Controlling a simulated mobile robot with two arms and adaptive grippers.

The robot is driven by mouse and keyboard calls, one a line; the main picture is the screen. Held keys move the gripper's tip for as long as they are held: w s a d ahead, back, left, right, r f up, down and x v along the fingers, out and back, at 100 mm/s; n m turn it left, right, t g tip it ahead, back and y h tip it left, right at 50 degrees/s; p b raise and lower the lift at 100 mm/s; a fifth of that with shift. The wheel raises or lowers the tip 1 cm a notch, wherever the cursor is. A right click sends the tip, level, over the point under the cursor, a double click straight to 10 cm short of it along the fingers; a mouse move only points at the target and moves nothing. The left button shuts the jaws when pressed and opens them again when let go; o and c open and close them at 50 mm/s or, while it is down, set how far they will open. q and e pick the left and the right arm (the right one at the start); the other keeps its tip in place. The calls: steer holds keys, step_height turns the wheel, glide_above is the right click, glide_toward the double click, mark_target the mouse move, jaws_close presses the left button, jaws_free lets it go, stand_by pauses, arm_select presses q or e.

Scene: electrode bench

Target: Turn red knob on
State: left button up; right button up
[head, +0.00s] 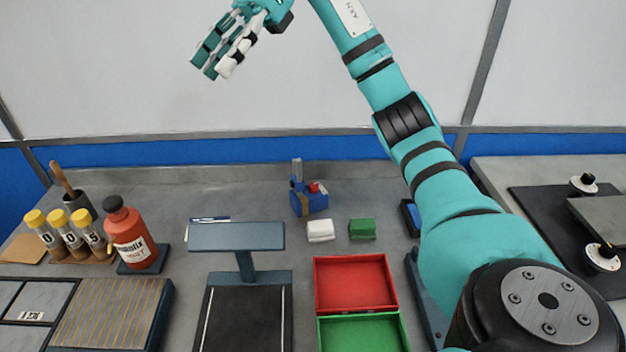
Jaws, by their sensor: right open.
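My right gripper (217,71) is high at the upper left, in front of the pale wall panel, open and empty, well apart from the blue device. My left gripper is not in view.
A white block (320,231) and a green block (362,229) lie in front of the blue device. A red tray (391,283) and green tray (405,335) are nearer. A stand (236,236) is left of them. A red bottle (131,240) and yellow-capped jars (72,236) stand at left.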

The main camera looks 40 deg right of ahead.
steer(key=w+d+f+m+t+h, duration=0.2)
steer(key=w+d+f+m+h, duration=0.3)
steer(key=d+f, duration=0.6)
steer(key=h, duration=0.6)
glide_toward(314, 185)
steer(key=f, duration=0.8)
steer(key=shift+w+d, duration=0.15)
steer(key=shift+w, duration=0.05)
steer(key=shift+f, duration=0.55)
